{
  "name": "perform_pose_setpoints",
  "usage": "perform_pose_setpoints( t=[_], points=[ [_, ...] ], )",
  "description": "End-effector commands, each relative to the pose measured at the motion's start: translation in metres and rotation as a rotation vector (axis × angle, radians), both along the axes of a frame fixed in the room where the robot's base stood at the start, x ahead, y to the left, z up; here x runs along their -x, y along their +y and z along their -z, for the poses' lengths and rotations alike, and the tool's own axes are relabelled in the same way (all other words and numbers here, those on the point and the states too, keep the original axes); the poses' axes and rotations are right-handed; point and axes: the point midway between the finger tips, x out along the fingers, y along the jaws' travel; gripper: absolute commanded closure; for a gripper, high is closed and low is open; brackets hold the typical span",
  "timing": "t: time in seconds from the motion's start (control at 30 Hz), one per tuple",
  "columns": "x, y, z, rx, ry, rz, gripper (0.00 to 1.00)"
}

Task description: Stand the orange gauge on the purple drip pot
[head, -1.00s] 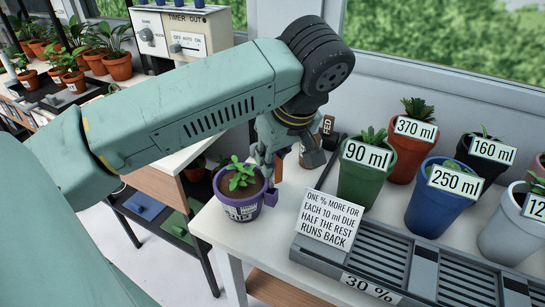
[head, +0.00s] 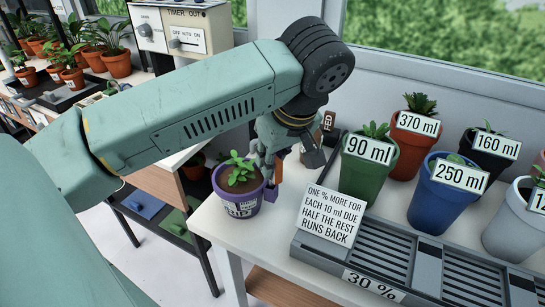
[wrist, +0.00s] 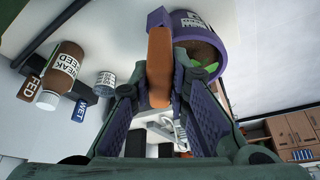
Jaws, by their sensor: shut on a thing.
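The purple drip pot (head: 237,204) holds a small green plant and stands at the front left corner of the white table. A small purple block (head: 271,194) sticks out from its right side; this block also shows in the wrist view (wrist: 158,17). My gripper (head: 268,166) is beside the pot's rim. In the wrist view my gripper (wrist: 160,82) is shut on the orange gauge (wrist: 159,62), which lies between the fingers with its far end close to the purple block. I cannot tell whether they touch. In the head view the gauge (head: 280,166) is mostly hidden by the gripper.
A grey slotted tray (head: 372,254) with a sign (head: 329,216) lies right of the pot. Green (head: 366,170), blue (head: 440,200) and other labelled pots stand on the right. The table's front edge is close to the pot.

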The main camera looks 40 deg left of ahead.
Motion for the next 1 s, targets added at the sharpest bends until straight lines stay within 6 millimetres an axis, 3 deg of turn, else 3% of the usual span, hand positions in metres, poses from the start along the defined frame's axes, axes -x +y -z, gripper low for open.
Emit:
perform_pose_setpoints(
  t=[0.6, 0.93, 0.97, 1.0],
  points=[
    [0.000, 0.000, 0.027, 0.000, 0.000, 0.000, 1.00],
    [0.000, 0.000, 0.028, 0.000, 0.000, 0.000, 1.00],
    [0.000, 0.000, 0.028, 0.000, 0.000, 0.000, 0.83],
    [0.000, 0.000, 0.028, 0.000, 0.000, 0.000, 0.80]
  ],
)
